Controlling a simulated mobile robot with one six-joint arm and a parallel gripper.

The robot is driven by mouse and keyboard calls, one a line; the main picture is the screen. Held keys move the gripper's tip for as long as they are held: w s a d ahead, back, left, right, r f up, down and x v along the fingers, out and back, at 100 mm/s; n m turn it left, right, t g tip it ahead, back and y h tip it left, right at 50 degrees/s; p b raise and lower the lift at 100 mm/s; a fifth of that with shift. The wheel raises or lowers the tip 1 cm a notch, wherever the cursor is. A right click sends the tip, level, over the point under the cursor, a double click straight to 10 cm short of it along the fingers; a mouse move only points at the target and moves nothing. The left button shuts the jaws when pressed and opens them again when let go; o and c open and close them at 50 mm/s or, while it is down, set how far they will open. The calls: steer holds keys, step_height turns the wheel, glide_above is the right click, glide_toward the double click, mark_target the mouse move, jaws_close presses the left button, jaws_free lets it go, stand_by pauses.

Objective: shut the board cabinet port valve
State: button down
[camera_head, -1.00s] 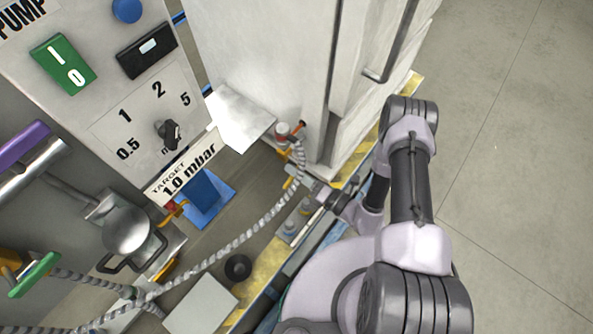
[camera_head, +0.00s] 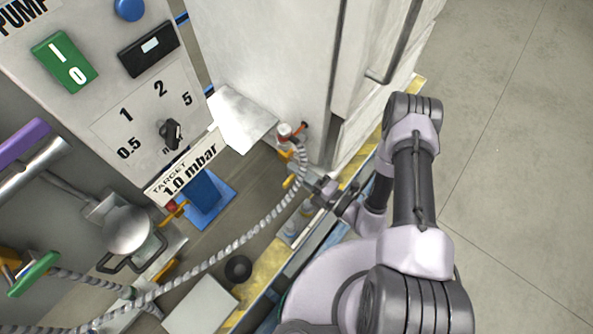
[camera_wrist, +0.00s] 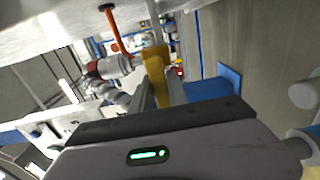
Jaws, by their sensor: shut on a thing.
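The board cabinet port (camera_head: 284,130) is a white and red fitting low beside the pale cabinet, with an orange-red lever (camera_head: 303,129) sticking out. In the wrist view the fitting (camera_wrist: 110,67) lies just left of my fingers, and the orange-red lever (camera_wrist: 114,30) stands above it, apart from them. My gripper (camera_wrist: 162,92) is shut on a yellow handle-like piece (camera_wrist: 154,62) between its fingers. In the head view my gripper (camera_head: 322,188) is low by the cabinet's foot, mostly hidden by its own wrist. Whether the yellow piece belongs to the valve, I cannot tell.
A grey braided hose (camera_head: 235,245) runs from the port to the lower left. The pale cabinet (camera_head: 265,60) stands close above my gripper. A pump panel (camera_head: 100,90) with a dial and a 1.0 mbar target label is at left. Open floor (camera_head: 510,150) lies to the right.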

steer(key=c, duration=1.3)
jaws_free()
steer(key=shift+d, duration=0.1)
steer(key=p+v, duration=0.3)
steer(key=v, duration=1.4)
steer(key=shift+s, duration=0.15)
steer(key=shift+d, duration=0.1)
